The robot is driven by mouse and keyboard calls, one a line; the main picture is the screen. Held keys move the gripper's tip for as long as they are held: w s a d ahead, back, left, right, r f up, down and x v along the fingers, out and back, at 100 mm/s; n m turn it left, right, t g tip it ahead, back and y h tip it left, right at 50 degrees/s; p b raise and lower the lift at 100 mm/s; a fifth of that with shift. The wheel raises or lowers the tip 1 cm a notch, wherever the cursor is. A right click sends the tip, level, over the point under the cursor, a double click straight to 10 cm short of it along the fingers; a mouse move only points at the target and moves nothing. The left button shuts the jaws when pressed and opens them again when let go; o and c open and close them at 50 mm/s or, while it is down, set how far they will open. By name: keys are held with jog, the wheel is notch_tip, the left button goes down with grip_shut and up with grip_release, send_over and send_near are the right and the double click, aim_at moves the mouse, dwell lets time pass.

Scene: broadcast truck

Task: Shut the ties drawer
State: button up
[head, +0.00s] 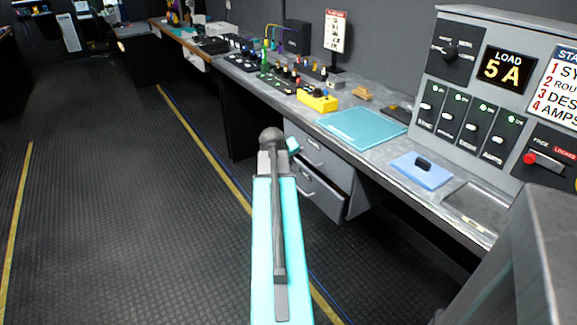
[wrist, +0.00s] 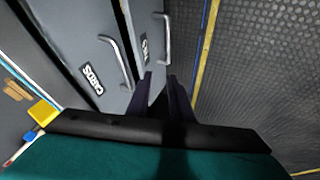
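Two grey drawers sit under the desk in the head view. The upper drawer (head: 310,151) looks flush, and the lower drawer (head: 318,193) stands out a little, with a dark gap above it. In the wrist view the nearer front (wrist: 85,55) is labelled CARDS. The front beside it (wrist: 145,22) has a bar handle (wrist: 164,38) and a short label too small to read surely; it may be the ties drawer. My gripper (wrist: 159,76) is open and empty, its dark fingertips close to this front. Contact cannot be told.
The desk top holds a teal mat (head: 362,128), a blue pad (head: 422,170), a yellow box (head: 318,101) and several small controls. A grey control panel (head: 475,75) stands at the right. The dark floor (head: 120,200) left of my arm is clear.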

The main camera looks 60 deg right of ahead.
jog(key=shift+o, duration=0.6)
jog(key=w+a+f+n+y, duration=0.1)
jog(key=w+a+f, duration=0.3)
jog(key=a+f, duration=0.3)
jog(key=w+a+f+y, duration=0.1)
jog(key=w+a+f, duration=0.4)
jog(key=a+f, duration=0.2)
jog(key=shift+a+n+y, duration=0.4)
jog(key=shift+a, duration=0.35)
jog(key=w+a+f+n+g+y, duration=0.1)
jog(key=a+f, duration=0.5)
jog(key=a, duration=0.3)
jog(key=w+a+f+n+y, duration=0.1)
jog(key=a+f, duration=0.5)
jog(key=a, duration=0.3)
jog(key=s+a+f+n+g+y, duration=0.1)
jog(key=s+a+f, duration=0.1)
jog(key=a+f, duration=0.3)
jog(key=s+a+f+g, duration=0.1)
jog(key=s+a+f, duration=0.1)
jog(key=a, duration=0.6)
jog(key=s+a+f+n+g+y, duration=0.1)
jog(key=s+a+f, duration=0.25)
jog(key=a, duration=0.25)
jog(key=s+a+f+n+g, duration=0.1)
jog(key=s+a+f, duration=0.5)
jog(key=s+a, duration=0.6)
jog(key=shift+s+a+g, duration=0.25)
jog(key=shift+s+g, duration=0.35)
jog(key=shift+g, duration=0.3)
